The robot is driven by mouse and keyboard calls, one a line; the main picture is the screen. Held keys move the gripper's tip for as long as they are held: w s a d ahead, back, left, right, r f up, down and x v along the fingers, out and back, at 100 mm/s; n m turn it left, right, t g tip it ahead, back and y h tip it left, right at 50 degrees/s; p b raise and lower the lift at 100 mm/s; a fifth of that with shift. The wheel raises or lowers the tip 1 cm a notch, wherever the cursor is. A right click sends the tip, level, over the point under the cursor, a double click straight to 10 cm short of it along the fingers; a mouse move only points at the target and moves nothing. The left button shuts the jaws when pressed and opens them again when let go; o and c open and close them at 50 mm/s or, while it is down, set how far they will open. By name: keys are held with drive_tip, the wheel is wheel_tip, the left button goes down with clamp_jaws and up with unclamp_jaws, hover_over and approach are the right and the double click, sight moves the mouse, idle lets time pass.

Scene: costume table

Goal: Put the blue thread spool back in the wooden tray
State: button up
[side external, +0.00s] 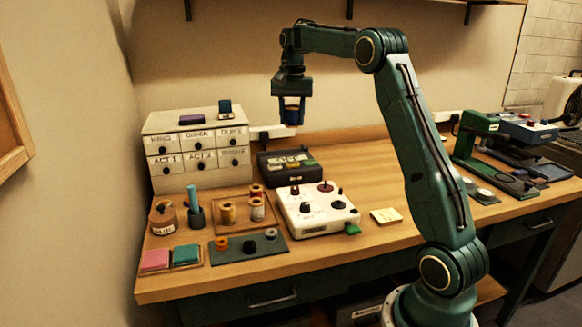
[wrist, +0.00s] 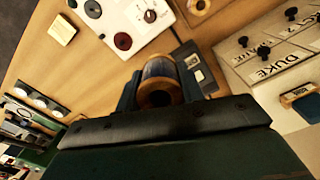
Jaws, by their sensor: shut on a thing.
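My gripper (side external: 292,106) is shut on the blue thread spool (side external: 292,115) and holds it in the air above the back of the table. In the wrist view the spool (wrist: 159,88) sits between the two fingers, with its wooden end toward the camera and dark blue thread around it. The wooden tray (side external: 233,224) lies on the table at lower left in the side view, below and left of my gripper. Several thread spools stand in it. Some of the tray floor is hidden by them.
A labelled drawer cabinet (side external: 197,150) stands behind the tray. A white control box (side external: 317,212) is right of the tray, with a dark case (side external: 287,165) behind it. A dark board (side external: 247,247) lies in front of the tray. Bare table shows right of the yellow notes (side external: 386,216).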

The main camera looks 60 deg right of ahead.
drive_tip(key=w+a+f+n, duration=0.4)
drive_tip(key=w+a, duration=0.9)
drive_tip(key=w, duration=0.1)
drive_tip(key=shift+w+a+n, duration=0.25)
drive_tip(key=shift+n, duration=0.15)
drive_tip(key=shift+f, duration=0.1)
wheel_tip(320, 180, down, 20)
drive_tip(key=shift+r, duration=0.15)
idle(0.4)
drive_tip(key=o, duration=1)
